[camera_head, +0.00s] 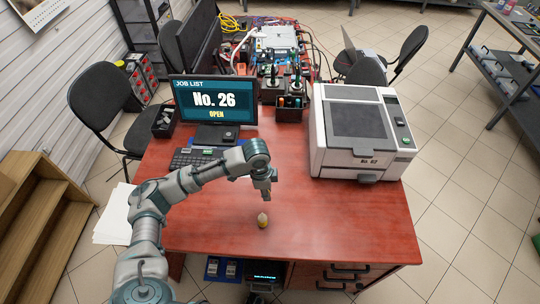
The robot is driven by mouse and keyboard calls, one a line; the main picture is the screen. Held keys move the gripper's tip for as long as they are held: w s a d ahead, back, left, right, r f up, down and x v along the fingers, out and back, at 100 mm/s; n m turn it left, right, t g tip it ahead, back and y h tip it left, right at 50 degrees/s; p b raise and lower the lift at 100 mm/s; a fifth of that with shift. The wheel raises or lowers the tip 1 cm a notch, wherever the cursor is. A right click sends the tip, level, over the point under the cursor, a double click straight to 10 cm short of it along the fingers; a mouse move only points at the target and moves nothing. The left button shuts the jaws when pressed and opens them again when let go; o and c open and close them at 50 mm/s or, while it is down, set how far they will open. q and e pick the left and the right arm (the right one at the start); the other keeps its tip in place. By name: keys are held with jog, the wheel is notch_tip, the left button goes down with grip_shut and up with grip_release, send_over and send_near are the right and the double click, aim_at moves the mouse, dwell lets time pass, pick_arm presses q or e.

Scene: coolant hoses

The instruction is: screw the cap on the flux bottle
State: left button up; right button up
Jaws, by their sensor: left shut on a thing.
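The flux bottle (263,221), small and yellowish with a pale tip, stands upright on the red-brown desk (330,225) near its front edge. My left gripper (265,197) points down just above and behind the bottle in the picture, with a visible gap between them. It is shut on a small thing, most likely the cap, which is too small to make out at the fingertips. My right gripper is not in view.
A grey-white machine (360,135) fills the back right. Bins with tools (289,108) stand behind. The desk front around the bottle is clear.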

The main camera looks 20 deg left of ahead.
pick_arm(q)
jog(key=n, duration=0.4)
jog(key=shift+a+r, duration=0.15)
jog(key=shift+r, duration=0.25)
jog(key=n, duration=0.4)
jog(key=shift+a+r+t+y, duration=0.1)
jog(key=shift+r+t+y, duration=0.2)
jog(key=shift+r+y, duration=0.1)
jog(key=n, duration=0.5)
jog(key=shift+s+r+n+y, duration=0.1)
jog(key=shift+r+n+y, duration=0.2)
jog(key=shift+r+n, duration=0.1)
